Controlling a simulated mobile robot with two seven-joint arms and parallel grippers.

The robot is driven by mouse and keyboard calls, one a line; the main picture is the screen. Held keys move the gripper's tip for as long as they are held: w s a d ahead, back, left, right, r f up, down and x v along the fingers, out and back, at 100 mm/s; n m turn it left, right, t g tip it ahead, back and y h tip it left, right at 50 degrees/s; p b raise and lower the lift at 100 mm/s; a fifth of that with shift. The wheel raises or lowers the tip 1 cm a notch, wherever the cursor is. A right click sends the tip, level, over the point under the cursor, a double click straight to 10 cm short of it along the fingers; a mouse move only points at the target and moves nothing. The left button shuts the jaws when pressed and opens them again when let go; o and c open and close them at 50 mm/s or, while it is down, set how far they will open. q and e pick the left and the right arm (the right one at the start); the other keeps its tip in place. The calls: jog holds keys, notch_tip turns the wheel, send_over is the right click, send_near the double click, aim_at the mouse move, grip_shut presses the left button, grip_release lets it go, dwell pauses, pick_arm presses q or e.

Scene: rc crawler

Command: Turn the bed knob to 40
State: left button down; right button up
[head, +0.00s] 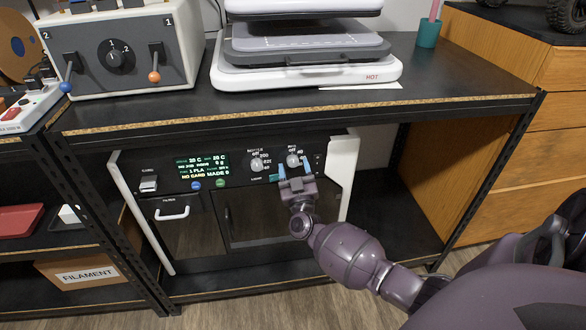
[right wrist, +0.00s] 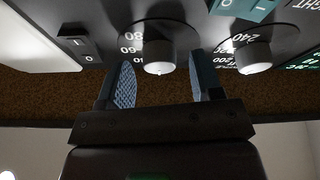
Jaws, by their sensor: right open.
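The bed knob (head: 293,160) is a pale round dial on the black panel of the printer (head: 210,235), at the right of its two dials. In the right wrist view the bed knob (right wrist: 159,54) stands between my fingertips, with scale numbers such as 60 and 80 beside it. My right gripper (head: 295,171) is open in front of the panel, and its blue fingers (right wrist: 160,74) straddle the knob with a gap on each side. I cannot read where the knob points. My left gripper is not in view.
The nozzle knob (head: 256,164) sits close left of the bed knob. A green text display (head: 203,166) and small buttons lie farther left, and a rocker switch (right wrist: 80,43) is beside the bed knob. The shelf board (head: 450,98) runs above the printer.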

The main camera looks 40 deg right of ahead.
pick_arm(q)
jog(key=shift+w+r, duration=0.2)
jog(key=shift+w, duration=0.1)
pick_arm(e)
jog(key=shift+w+d+r, duration=0.1)
jog(key=shift+w, duration=0.05)
jog(key=c, duration=0.9)
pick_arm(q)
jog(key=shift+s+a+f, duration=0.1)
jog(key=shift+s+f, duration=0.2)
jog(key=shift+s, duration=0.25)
